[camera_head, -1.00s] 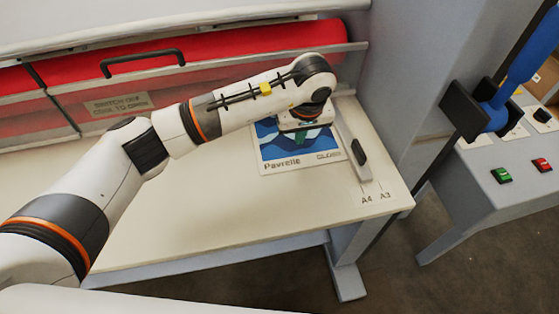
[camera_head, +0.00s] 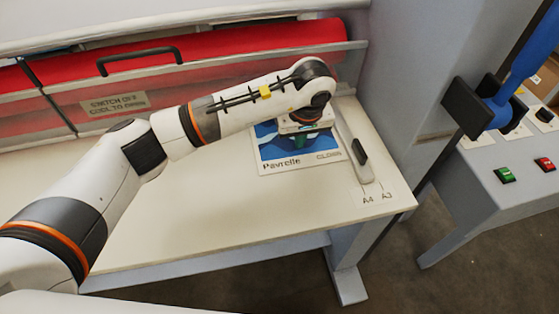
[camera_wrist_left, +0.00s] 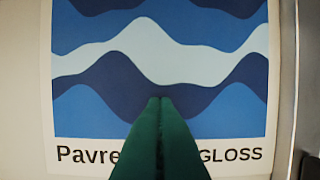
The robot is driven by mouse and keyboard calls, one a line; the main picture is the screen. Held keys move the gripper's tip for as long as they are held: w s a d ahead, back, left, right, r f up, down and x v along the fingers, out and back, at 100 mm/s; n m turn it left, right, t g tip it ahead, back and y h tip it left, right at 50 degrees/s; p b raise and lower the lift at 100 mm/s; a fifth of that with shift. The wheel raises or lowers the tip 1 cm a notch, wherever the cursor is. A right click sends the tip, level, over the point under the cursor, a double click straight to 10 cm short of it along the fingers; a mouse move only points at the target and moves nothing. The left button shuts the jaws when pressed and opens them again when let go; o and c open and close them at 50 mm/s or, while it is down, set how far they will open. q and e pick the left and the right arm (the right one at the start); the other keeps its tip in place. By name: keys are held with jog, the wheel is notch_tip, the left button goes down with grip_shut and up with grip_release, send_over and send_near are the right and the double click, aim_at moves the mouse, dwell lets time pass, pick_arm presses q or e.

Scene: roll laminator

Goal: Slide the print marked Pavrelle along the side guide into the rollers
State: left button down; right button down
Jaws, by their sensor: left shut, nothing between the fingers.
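The print marked Pavrelle (camera_head: 270,168) lies flat on the cream feed table, with blue waves and a white strip reading Pavrelle and GLOSS. It also shows in the left wrist view (camera_wrist_left: 95,72), square to the picture. The side guide (camera_head: 352,145) runs along its right, with a narrow gap in the wrist view (camera_wrist_left: 287,70). My left gripper (camera_wrist_left: 160,100) is shut and empty, its green fingertips over the print's lower middle; whether they touch it is unclear. My left wrist hides the print's far edge.
A4 and A3 marks (camera_head: 377,197) are at the table's front right. A button panel (camera_head: 500,195) stands right. The table's front is clear.

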pick_arm(q)
jog(key=shift+s+f+b, duration=0.1)
jog(key=shift+f+b, duration=0.05)
jog(key=shift+b, duration=0.3)
dwell(1.0)
jog(key=shift+w+a+f+b, duration=0.1)
jog(key=shift+w+a+b, duration=0.05)
jog(key=shift+w+b, duration=0.25)
jog(key=shift+w+a+b, duration=0.2)
jog(key=shift+w+b, duration=0.25)
jog(key=shift+w, duration=0.2)
jog(key=shift+w+a+b, duration=0.15)
jog(key=shift+w+b, duration=0.3)
jog(key=shift+w, duration=0.15)
jog(key=shift+w+r, duration=0.2)
jog(key=shift+w, duration=0.1)
jog(key=shift+w, duration=0.1)
jog(key=shift+w+a+f+b, duration=0.1)
jog(key=shift+w+a+b, duration=0.15)
jog(key=shift+w+b, duration=0.6)
jog(key=shift+w+a+b, duration=0.2)
jog(key=shift+w+b, duration=0.15)
jog(key=shift+w, duration=0.4)
